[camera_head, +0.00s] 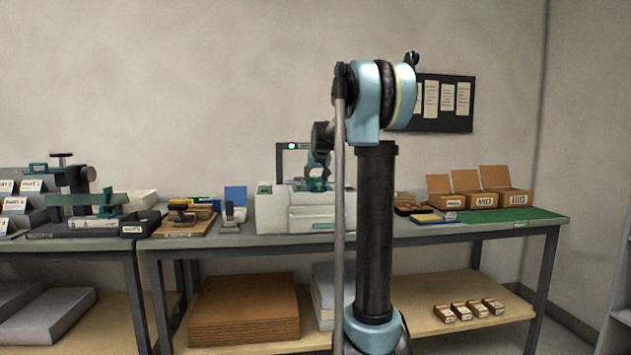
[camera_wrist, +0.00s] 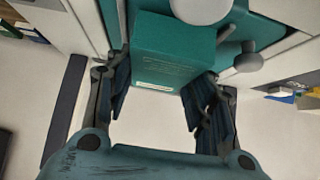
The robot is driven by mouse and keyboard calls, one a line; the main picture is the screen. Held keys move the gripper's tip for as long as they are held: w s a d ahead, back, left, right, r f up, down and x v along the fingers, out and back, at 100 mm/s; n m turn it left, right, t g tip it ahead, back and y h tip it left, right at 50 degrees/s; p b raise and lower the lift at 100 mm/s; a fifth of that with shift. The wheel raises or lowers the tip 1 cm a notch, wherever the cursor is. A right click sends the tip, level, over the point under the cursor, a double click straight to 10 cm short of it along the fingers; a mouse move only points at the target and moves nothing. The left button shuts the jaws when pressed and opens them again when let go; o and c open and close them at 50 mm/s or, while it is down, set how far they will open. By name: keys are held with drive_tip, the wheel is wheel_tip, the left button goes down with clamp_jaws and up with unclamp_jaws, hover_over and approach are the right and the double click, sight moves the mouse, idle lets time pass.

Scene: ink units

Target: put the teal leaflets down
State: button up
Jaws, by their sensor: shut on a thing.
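My gripper (camera_wrist: 160,98) has a finger on each side of a teal block with fine print and a pale strip, which I take to be the teal leaflets (camera_wrist: 172,58). It is shut on them. In the head view my gripper (camera_head: 318,178) is low over the grey-white machine (camera_head: 300,219) at the middle of the bench. The leaflets cannot be told apart from the teal gripper there. Whether they touch the surface below is unclear.
The bench (camera_head: 390,238) holds wooden stamp blocks (camera_head: 183,215) and a blue panel (camera_head: 236,195) left of the machine. My arm hides part of the bench.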

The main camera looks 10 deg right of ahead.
drive_tip(key=shift+f, duration=0.55)
drive_tip(key=o, duration=1.2)
drive_tip(key=shift+o, duration=0.2)
drive_tip(key=shift+r, duration=0.5)
drive_tip(key=v, duration=1.2)
drive_tip(key=shift+r, duration=0.1)
drive_tip(key=s+f+g, duration=0.3)
drive_tip(key=s+f, duration=1.6)
drive_tip(key=s, duration=0.4)
drive_tip(key=s+f+g, duration=0.3)
drive_tip(key=s+f, duration=1.6)
drive_tip(key=s, duration=0.5)
drive_tip(key=shift+s+f+g, duration=0.2)
drive_tip(key=shift+s+g, duration=0.05)
drive_tip(key=shift+g, duration=0.15)
